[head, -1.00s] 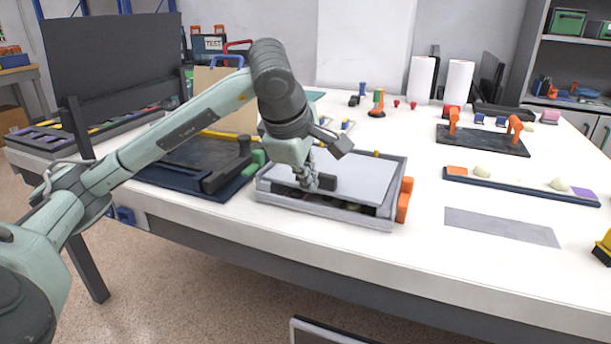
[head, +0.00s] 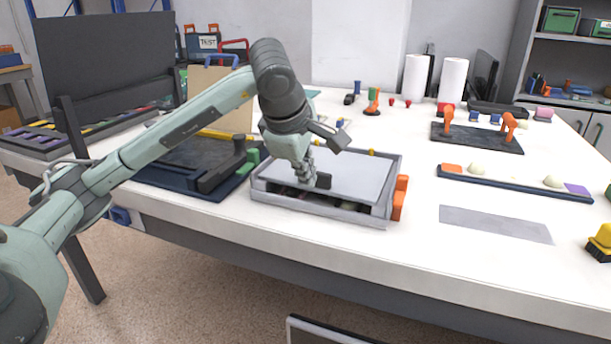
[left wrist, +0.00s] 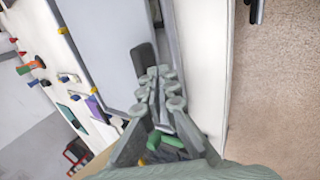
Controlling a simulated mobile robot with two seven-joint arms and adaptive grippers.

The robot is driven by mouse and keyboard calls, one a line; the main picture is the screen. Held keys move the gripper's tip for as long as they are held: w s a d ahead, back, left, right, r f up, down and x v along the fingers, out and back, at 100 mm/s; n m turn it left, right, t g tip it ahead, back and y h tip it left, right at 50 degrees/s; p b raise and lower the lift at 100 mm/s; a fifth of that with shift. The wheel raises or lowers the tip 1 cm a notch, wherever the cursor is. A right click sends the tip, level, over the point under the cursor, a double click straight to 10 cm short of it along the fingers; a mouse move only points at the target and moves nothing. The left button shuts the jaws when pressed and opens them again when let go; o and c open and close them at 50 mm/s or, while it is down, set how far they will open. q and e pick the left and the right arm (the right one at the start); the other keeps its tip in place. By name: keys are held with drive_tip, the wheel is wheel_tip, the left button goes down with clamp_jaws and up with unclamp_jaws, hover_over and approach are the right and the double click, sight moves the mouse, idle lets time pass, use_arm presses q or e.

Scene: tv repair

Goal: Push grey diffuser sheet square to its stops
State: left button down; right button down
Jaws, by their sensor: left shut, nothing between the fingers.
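The grey diffuser sheet (head: 355,172) lies flat inside a grey frame (head: 345,212) on the white table. It also shows in the left wrist view (left wrist: 107,45). A dark strip of the interior shows along the sheet's near edge. A small dark block (head: 323,180) stands at that edge, and in the left wrist view it rises just beyond my fingertips (left wrist: 145,62). My left gripper (head: 313,179) is shut and empty, pointing down at the near edge beside the block. I cannot tell whether the fingers touch the block or sheet. My right gripper is not in view.
A dark tray (head: 190,170) lies left. A grey mat (head: 495,223) and a dark strip (head: 515,182) lie right. The table between is clear.

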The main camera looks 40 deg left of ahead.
use_arm(q)
drive_tip(key=shift+w+a, duration=0.1)
drive_tip(key=shift+w, duration=0.4)
drive_tip(key=shift+p+v, duration=0.85)
drive_tip(key=shift+v, duration=2.1)
